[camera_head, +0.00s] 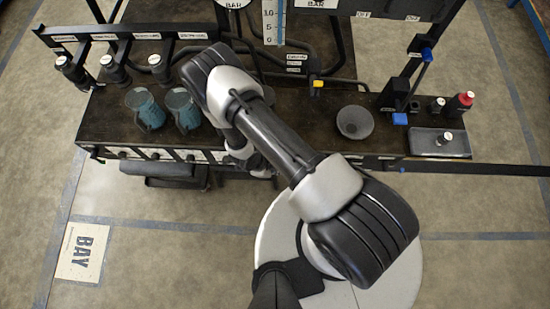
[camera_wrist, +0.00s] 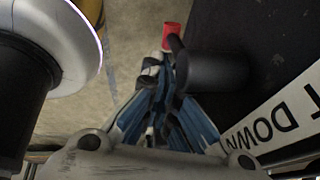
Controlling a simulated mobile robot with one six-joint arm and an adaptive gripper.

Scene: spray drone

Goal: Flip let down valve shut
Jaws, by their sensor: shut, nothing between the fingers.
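In the wrist view a red-tipped lever (camera_wrist: 172,32) and a dark round knob or stem (camera_wrist: 210,73) stand beside my fingers. A white label (camera_wrist: 272,125) reading "T DOWN", its start cut off, is upside down at the right. My gripper (camera_wrist: 158,68), with blue and black fingers, is shut and empty. Its fingertips appear close to the lever and stem; I cannot tell whether they touch. In the head view my arm covers part of the bench front, and neither the red-tipped lever nor my fingertips show clearly there.
The dark bench (camera_head: 100,128) has labels along its front edge. Two teal jugs (camera_head: 148,108) and a grey bowl (camera_head: 355,122) stand on it. A grey tray (camera_head: 425,145) and a red-capped bottle (camera_head: 460,104) are at the right.

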